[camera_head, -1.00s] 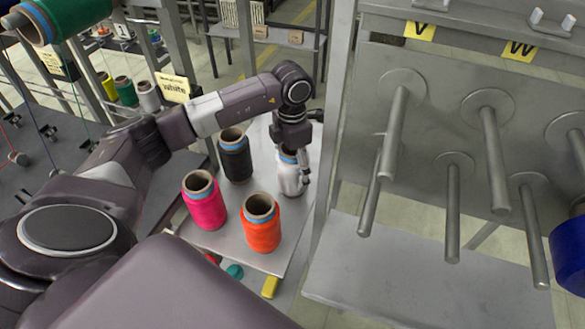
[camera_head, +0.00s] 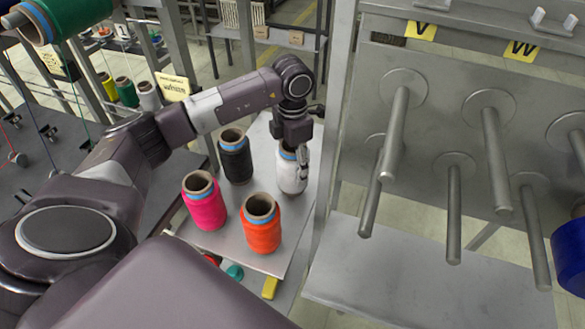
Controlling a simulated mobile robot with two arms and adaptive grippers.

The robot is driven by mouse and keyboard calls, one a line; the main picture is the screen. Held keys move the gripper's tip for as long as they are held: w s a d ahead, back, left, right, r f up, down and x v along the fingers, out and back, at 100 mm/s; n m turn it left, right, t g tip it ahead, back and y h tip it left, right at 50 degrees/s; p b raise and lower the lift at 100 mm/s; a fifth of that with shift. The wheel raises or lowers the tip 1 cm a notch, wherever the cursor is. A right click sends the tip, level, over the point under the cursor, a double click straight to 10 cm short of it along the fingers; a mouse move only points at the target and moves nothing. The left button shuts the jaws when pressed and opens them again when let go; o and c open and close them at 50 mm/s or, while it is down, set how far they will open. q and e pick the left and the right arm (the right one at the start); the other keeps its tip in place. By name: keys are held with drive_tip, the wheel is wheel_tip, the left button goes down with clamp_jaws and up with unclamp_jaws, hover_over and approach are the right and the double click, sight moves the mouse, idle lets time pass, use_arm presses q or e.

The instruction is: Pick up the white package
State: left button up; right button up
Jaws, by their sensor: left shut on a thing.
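The white package (camera_head: 290,177) is a white bobbin with a blue band near its top. It stands upright at the back right of a small grey metal table (camera_head: 207,240). My left gripper (camera_head: 301,160) reaches down over it from above and is shut on its right rim and side. The gripper covers part of the bobbin's top. My right gripper is not in the view.
Black (camera_head: 235,158), pink (camera_head: 205,203) and orange (camera_head: 261,225) bobbins stand close by on the same table. A grey rack with several metal pegs (camera_head: 496,160) rises to the right. A blue bobbin (camera_head: 570,252) is at the right edge.

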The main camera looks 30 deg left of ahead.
use_arm(q)
wheel_tip(320, 180, up, 19)
drive_tip(key=shift+b, duration=0.35)
drive_tip(key=shift+s+f, duration=0.1)
drive_tip(key=shift+f, duration=0.1)
idle(0.8)
